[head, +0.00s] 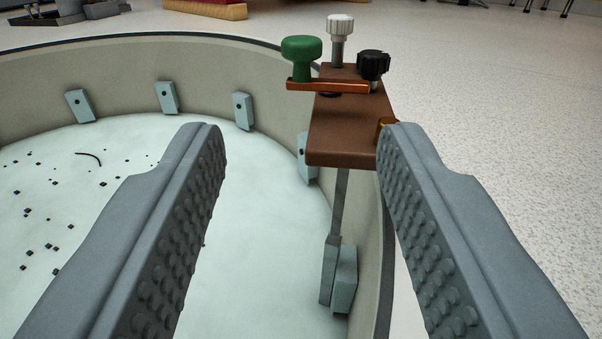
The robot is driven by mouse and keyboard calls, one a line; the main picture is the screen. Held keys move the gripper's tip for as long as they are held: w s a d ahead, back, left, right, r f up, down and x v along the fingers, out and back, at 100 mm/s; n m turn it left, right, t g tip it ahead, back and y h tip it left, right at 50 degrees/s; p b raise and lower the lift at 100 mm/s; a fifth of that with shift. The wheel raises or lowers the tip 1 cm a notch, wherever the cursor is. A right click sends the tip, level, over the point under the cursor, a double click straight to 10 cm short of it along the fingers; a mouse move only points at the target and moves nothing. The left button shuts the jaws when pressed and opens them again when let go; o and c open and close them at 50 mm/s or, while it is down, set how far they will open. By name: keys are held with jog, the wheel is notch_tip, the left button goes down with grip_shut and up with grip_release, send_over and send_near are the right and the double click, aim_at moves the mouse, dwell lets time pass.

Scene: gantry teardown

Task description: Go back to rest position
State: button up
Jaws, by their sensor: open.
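My gripper (300,140) is open, with its two grey, studded fingers reaching in from the bottom left and bottom right. I see nothing held between them. Beyond the fingertips, a brown block (348,125) sits at the rim of a large round tub. A green knob (302,58), a white knob (340,25) and a black knob (373,66) stand on or beside it, with a copper-coloured bar (335,87) at the green and black knobs. The right fingertip overlaps the block's right edge in the picture; I cannot tell whether they touch.
The round tub (150,58) has a dark rim and small blue-grey blocks (167,98) along its inner wall. Its pale floor (120,140) has scattered dark bits and a thin black curved strand (90,156). Speckled floor (500,100) lies open to the right.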

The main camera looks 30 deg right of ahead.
jog(key=shift+v, duration=0.85)
